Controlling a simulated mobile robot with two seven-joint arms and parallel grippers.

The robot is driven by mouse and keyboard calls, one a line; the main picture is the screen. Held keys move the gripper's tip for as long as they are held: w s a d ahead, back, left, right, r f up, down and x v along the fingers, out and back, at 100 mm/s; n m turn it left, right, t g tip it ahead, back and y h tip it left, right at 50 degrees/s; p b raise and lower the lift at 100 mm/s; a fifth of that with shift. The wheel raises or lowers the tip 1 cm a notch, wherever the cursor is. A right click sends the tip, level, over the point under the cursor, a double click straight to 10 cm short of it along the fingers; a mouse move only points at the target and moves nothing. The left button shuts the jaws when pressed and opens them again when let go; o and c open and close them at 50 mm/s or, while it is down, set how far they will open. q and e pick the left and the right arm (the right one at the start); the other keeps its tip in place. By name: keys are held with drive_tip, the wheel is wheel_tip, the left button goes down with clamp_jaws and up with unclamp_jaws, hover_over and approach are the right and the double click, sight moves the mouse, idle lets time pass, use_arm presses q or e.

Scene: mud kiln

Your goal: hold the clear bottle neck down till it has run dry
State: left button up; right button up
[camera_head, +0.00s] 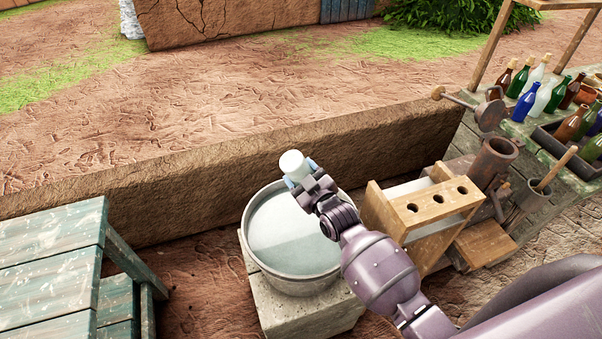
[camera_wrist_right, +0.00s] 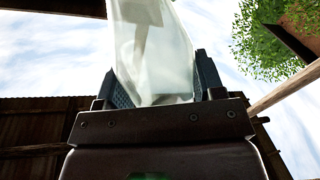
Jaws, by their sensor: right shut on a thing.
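The clear bottle (camera_head: 293,163) is pale and whitish, with a rounded end facing up towards the head camera. My right gripper (camera_head: 300,180) is shut on it and holds it above the far rim of the grey tub (camera_head: 246,235). The clear bottle (camera_wrist_right: 155,50) also shows in the right wrist view, between the two dark fingers of my right gripper (camera_wrist_right: 162,85), running out past the top edge. Its neck is not visible in either view, and I cannot make out any liquid running from it. My left gripper is not in view.
The tub holds pale water (camera_head: 285,225) and stands on a stone block (camera_head: 300,315). A wooden rack with holes (camera_head: 430,210) is to its right. Several bottles stand on a bench (camera_head: 530,130) further right. A green table (camera_head: 50,245) is at left; a low mud wall (camera_head: 190,190) runs behind.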

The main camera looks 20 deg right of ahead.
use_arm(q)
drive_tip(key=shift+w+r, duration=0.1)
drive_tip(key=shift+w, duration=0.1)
use_arm(e)
drive_tip(key=n, duration=0.2)
drive_tip(key=shift+n, duration=0.4)
drive_tip(key=n, duration=0.4)
drive_tip(key=shift+n, duration=0.4)
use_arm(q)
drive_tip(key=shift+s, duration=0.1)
use_arm(e)
drive_tip(key=shift+n, duration=1.2)
drive_tip(key=n+b, duration=0.1)
drive_tip(key=n, duration=0.4)
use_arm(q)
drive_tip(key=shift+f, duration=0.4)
use_arm(e)
drive_tip(key=shift+n, duration=0.4)
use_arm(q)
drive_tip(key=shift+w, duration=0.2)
